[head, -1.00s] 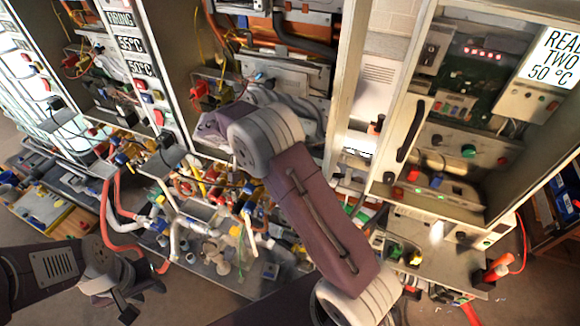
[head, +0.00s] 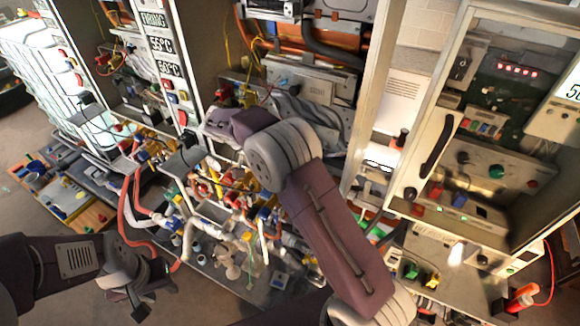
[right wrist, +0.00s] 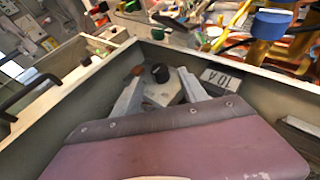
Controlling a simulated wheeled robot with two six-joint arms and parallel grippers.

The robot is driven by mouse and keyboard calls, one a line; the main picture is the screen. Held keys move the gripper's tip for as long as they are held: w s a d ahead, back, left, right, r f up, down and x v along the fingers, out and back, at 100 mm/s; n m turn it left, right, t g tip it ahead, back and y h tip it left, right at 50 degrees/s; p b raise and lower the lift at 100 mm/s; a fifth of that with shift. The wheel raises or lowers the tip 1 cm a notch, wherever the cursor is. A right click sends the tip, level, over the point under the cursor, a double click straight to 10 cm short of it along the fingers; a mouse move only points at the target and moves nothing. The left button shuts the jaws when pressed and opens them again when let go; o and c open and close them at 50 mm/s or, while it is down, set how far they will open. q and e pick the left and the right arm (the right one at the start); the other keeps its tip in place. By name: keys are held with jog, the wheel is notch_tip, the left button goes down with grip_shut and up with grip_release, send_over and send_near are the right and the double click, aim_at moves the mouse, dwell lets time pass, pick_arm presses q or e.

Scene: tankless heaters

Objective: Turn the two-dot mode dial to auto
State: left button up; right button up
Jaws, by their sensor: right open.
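In the right wrist view, a small black round knob (right wrist: 160,72) stands on a pale surface beyond my right gripper (right wrist: 160,90). The gripper's two pale fingers are apart, one on each side of the knob in the picture; I cannot tell whether they touch it. I cannot make out any dots or an auto mark, so I cannot tell if this is the two-dot dial. In the head view my right arm reaches toward the middle cabinet, and its fingers are not clear. My left gripper (head: 138,292) is low at the left, away from the cabinets; its jaw gap is unclear.
A tall cabinet (head: 432,130) with a dark handle, a green button (head: 496,171) and red lights stands at the right. Pipes and valves (head: 215,205) crowd the middle. A grey wall (right wrist: 60,105) closely borders my right gripper. Open floor lies at the lower left.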

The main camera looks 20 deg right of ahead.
jog(key=shift+v, duration=2.5)
